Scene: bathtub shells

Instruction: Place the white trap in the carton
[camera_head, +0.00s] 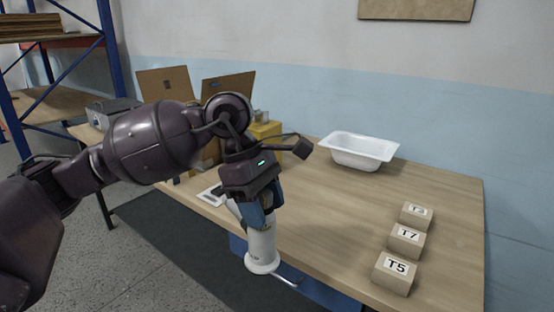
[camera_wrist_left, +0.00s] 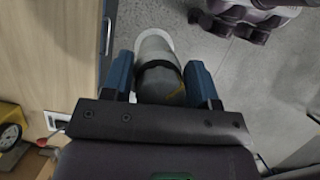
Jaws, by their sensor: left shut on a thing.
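The trap hangs upright in front of the table's front edge. In the left wrist view the trap (camera_wrist_left: 155,48) sits between the blue fingers of the gripper (camera_wrist_left: 163,82), with floor beyond it. The carton (camera_head: 164,88) stands open at the back left of the table, flaps raised. My left arm hides most of its body and its inside. My right gripper is not in view.
A white tub (camera_head: 358,150) stands at the back of the wooden table (camera_head: 330,205). Boxes marked T3 (camera_head: 416,216), T7 (camera_head: 407,240) and T5 (camera_head: 395,274) line the right side. A yellow object (camera_head: 265,130) stands beside the carton. The table's middle is clear.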

